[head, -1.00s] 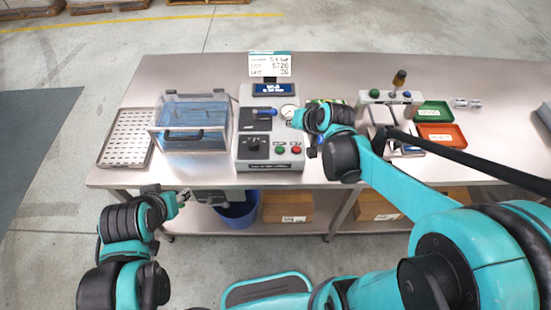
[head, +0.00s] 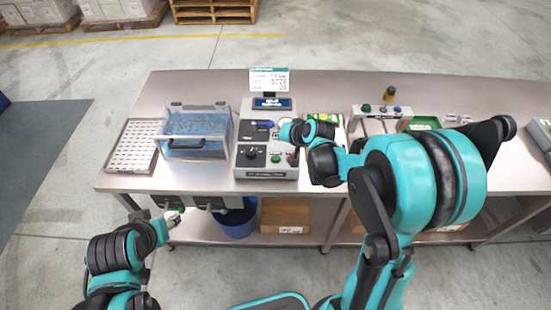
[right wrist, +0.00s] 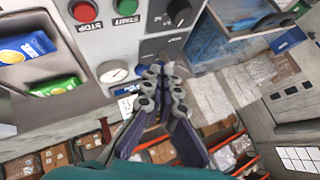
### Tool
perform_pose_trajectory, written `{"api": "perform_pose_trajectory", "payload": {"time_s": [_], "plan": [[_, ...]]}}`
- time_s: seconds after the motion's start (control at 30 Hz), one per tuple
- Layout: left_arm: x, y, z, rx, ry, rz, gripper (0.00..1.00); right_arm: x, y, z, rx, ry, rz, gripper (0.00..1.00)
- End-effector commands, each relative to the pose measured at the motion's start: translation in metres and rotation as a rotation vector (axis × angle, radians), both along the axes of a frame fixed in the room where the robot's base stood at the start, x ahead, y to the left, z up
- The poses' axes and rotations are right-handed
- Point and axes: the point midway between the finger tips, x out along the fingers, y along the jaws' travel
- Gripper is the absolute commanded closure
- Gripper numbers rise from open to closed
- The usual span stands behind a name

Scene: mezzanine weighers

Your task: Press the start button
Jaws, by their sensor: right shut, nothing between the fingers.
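The grey control console (head: 241,180) stands on the bench in the head view. Its green start button (head: 275,158) is on the front panel beside a red stop button (head: 292,159). In the right wrist view the start button (right wrist: 125,6) and stop button (right wrist: 84,11) show at the top edge, with labels. My right gripper (right wrist: 162,70) is shut and empty, its tips apart from the start button in the picture. In the head view my right gripper (head: 285,132) is over the console's right side. My left gripper (head: 174,218) is low before the bench; its jaws are unclear.
A black knob (head: 251,153) is left of the start button. A clear-lidded box (head: 195,148) and perforated tray (head: 133,147) stand left of the console. A fixture (head: 382,112) stands to the right.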

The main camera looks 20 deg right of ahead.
Motion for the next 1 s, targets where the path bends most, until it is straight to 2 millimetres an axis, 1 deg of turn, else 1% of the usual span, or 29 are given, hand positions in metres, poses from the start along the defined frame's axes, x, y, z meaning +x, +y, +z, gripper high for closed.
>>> {"api": "perform_pose_trajectory", "payload": {"time_s": [0.17, 0.5, 0.6, 0.77, 1.0], "plan": [[0.0, 0.0, -0.014, 0.0, 0.0, 0.0, 0.54, 0.0, 0.0, -0.018, 0.0, 0.0, 0.0, 1.0], [0.0, 0.0, -0.053, 0.0, 0.0, 0.0, 0.54, 0.0, 0.0, -0.067, 0.0, 0.0, 0.0, 1.0], [0.0, 0.0, -0.063, 0.0, 0.0, 0.0, 0.54, 0.0, 0.0, -0.078, 0.0, 0.0, 0.0, 1.0], [0.0, 0.0, -0.069, 0.0, 0.0, 0.0, 0.54, 0.0, 0.0, -0.085, 0.0, 0.0, 0.0, 1.0], [0.0, 0.0, -0.068, 0.0, 0.0, 0.0, 0.54, 0.0, 0.0, -0.084, 0.0, 0.0, 0.0, 1.0]]}}
